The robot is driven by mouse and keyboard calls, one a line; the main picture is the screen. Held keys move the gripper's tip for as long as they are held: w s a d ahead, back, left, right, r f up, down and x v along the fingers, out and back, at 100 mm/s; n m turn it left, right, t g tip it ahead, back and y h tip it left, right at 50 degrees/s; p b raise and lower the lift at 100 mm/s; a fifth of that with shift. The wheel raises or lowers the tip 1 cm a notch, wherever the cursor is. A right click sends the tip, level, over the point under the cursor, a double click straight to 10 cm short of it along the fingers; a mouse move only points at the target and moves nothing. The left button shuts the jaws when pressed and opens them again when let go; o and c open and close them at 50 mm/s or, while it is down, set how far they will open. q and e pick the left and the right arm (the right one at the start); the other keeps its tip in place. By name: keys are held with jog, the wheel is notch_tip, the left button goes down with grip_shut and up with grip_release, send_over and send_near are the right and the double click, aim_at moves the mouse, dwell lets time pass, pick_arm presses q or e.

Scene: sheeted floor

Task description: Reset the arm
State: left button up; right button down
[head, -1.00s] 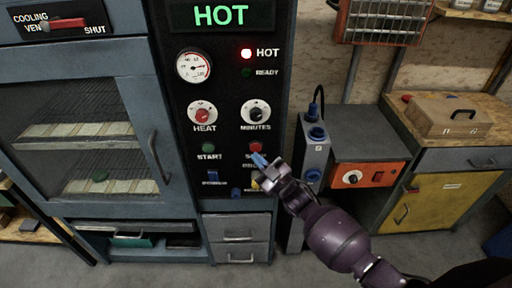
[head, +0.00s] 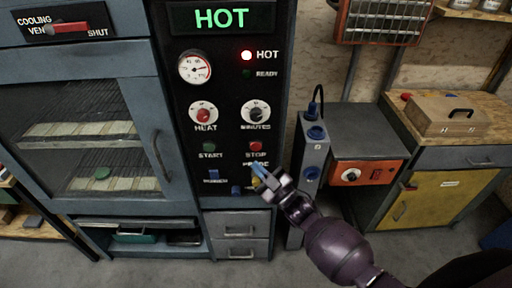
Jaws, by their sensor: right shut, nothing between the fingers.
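My right gripper (head: 262,177) is shut and empty. Its blue fingertips are in front of the lower part of the black control panel (head: 225,125), just below the red STOP button (head: 256,146). It partly covers a yellow button and the label above it. I cannot tell whether the tips touch the panel. My purple right arm (head: 338,248) comes in from the bottom right. My left gripper is not in view.
The oven cabinet (head: 158,90) stands at left with a shut glass door, a green piece (head: 103,173) inside. A grey box with blue sockets (head: 312,150) stands right of the panel. A workbench (head: 485,140) with a brown case (head: 447,118) is at right.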

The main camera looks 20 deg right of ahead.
dwell(0.3)
jog(key=s+d+f+m+g+h, duration=0.2)
jog(key=s+d+f+m+h, duration=0.1)
jog(key=s, duration=0.5)
jog(key=s+d+f+m+g+h, duration=0.2)
jog(key=s+d+f+m+h, duration=0.1)
jog(key=s, duration=0.5)
jog(key=s+d+f+m+g+h, duration=0.3)
jog(key=s+d+f+m+h, duration=0.1)
jog(key=s, duration=0.4)
notch_tip(320, 180, down, 2)
jog(key=shift+d+f, duration=0.15)
jog(key=shift+d, duration=0.3)
